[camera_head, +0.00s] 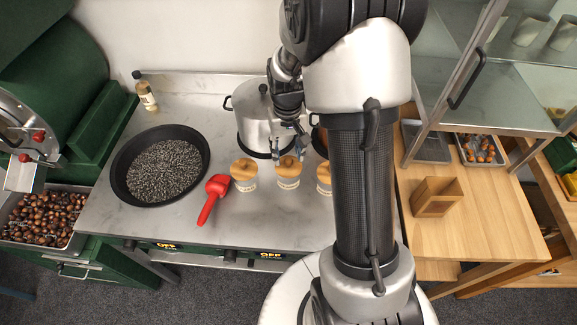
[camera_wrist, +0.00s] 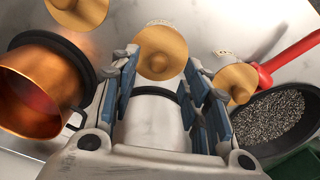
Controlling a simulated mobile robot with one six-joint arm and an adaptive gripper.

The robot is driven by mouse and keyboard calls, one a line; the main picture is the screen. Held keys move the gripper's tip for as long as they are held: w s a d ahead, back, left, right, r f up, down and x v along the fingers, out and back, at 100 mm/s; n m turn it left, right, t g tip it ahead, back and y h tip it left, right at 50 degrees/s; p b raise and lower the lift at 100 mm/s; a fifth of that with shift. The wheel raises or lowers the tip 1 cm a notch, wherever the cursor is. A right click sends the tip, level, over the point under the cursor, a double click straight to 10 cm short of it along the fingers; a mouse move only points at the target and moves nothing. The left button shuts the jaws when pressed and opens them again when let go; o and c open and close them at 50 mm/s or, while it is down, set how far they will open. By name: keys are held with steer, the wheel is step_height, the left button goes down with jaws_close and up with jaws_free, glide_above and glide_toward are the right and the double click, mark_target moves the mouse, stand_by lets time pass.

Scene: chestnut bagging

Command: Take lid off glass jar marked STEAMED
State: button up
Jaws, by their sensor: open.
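Three glass jars with round wooden lids stand in a row on the steel worktop: the left jar (camera_head: 244,185), the middle jar (camera_head: 288,183) and the right jar (camera_head: 324,189), partly hidden by my arm. Their labels are too small to read, so I cannot tell which is marked STEAMED. My gripper (camera_head: 289,143) is open and empty, just behind and above the middle jar. In the wrist view, the middle lid (camera_wrist: 162,52) lies just beyond and between my open fingertips (camera_wrist: 163,66). The other lids (camera_wrist: 78,12) (camera_wrist: 236,83) show to either side. All three lids are on.
A silver pot (camera_head: 252,122) stands close behind the jars, beside my gripper. A copper pot (camera_wrist: 40,85) is partly hidden by my arm. A red scoop (camera_head: 214,194) and a black pan (camera_head: 120,188) of dark grains lie left. A wooden counter (camera_head: 470,235) is right.

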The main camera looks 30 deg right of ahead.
mark_target(288, 159)
step_height(288, 159, down, 4)
steer(key=shift+d+r+b, duration=0.1)
steer(key=shift+b, duration=0.35)
steer(key=shift+c, duration=0.4)
jaws_close()
